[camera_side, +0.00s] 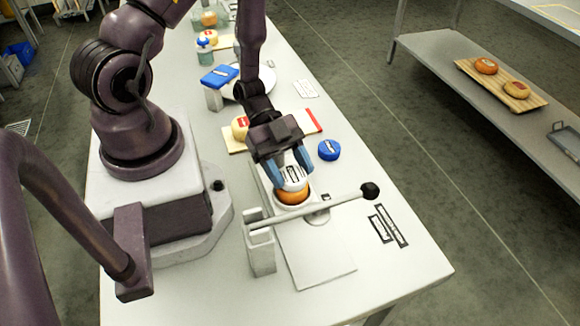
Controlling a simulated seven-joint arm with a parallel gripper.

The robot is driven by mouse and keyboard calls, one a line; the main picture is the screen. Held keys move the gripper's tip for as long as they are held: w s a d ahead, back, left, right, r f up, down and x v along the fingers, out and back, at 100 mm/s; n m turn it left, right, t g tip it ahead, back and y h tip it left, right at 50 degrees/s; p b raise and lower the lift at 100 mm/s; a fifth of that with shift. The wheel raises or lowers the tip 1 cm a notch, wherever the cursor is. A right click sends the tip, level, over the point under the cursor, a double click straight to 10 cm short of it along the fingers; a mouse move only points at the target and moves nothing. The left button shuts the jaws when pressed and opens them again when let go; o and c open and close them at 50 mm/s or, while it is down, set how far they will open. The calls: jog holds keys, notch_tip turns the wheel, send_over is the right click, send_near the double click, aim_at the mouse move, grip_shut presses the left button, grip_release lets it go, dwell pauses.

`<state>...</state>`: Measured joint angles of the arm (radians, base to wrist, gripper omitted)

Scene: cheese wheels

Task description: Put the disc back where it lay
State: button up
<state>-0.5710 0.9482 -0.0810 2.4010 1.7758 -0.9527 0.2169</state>
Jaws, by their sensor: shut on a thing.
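My gripper (290,178) points down with its blue-grey fingers on either side of a white disc (293,180) that bears dark marks. It is shut on this disc. Right under it is an orange cheese wheel (293,197), partly hidden; I cannot tell whether disc and wheel touch. A blue disc (329,150) with a white label lies on the table, right of my gripper.
A long lever with a black knob (370,191) runs from a pale post (261,250) across the front of the wheel. Dark rectangular outlines (388,226) mark the table at right. Behind, a pale cheese (240,128) sits on a board. A flat pale plate (315,265) lies in front.

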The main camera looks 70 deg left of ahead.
jog(key=o, duration=0.6)
jog(key=shift+f, duration=0.2)
jog(key=shift+c, duration=0.2)
jog(key=o, duration=0.4)
